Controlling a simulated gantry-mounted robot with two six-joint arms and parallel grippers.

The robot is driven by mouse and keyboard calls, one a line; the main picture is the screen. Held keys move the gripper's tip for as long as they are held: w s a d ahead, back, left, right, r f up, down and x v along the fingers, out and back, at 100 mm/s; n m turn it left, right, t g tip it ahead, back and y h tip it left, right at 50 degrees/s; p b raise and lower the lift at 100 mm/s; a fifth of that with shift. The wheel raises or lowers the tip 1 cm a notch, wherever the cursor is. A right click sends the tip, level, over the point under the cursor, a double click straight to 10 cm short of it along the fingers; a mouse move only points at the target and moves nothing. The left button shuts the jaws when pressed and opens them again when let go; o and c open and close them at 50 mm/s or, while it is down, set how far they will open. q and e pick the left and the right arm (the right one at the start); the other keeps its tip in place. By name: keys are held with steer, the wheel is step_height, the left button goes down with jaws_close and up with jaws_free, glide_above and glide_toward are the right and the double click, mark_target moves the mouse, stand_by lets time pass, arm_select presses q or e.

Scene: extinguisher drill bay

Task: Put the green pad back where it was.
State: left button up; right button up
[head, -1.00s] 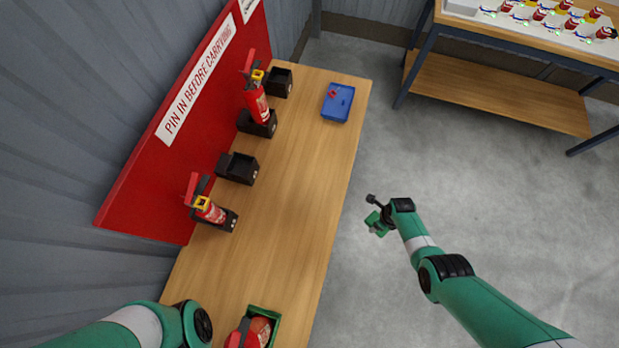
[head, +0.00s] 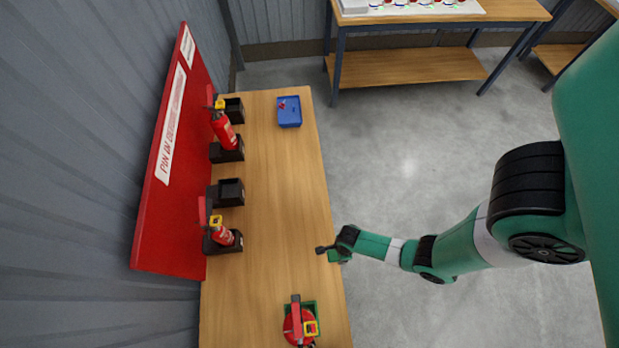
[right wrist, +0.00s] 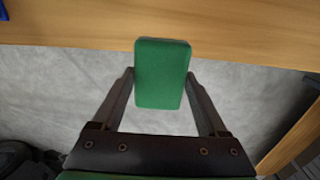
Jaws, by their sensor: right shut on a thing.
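The green pad (right wrist: 161,72) is a flat rounded block clamped between the two dark fingers of my right gripper (right wrist: 160,84) in the right wrist view. In the head view my right gripper (head: 328,250) holds the green pad (head: 338,257) at the right edge of the wooden bench (head: 275,190); the pad is small and partly hidden there. The right wrist view shows the bench edge beyond the pad and grey floor below it. My left gripper is out of view.
A red extinguisher (head: 293,326) stands in a green holder (head: 317,312) at the near bench end. Two extinguishers (head: 224,132) (head: 223,236) stand in black holders along the red board (head: 172,205). Other black holders (head: 230,191) (head: 234,108) look empty. A blue tray (head: 290,118) holds small items.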

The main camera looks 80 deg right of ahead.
steer(key=w+d+f+b, duration=0.4)
steer(key=w+f+b, duration=0.1)
steer(key=w, duration=0.2)
steer(key=b, duration=0.5)
glide_above(312, 235)
steer(key=s, duration=0.1)
steer(key=f, duration=0.4)
steer(key=shift+s+a, duration=0.15)
steer(key=shift+a, duration=0.25)
steer(key=shift+w+d+f+b, duration=0.1)
steer(key=shift+w+f+b, duration=0.1)
steer(key=shift+b, duration=0.1)
steer(key=shift+w+r, duration=0.1)
steer(key=f+b, duration=0.3)
steer(key=b, duration=0.1)
steer(key=shift+w+d+f, duration=0.3)
steer(key=shift+w+f, duration=0.1)
steer(key=shift+s+f, duration=0.1)
steer(key=shift+f, duration=0.15)
steer(key=shift+r, duration=0.25)
steer(key=shift+f, duration=0.25)
steer(key=o, duration=1.2)
steer(key=shift+r, duration=0.1)
steer(key=shift+r, duration=0.1)
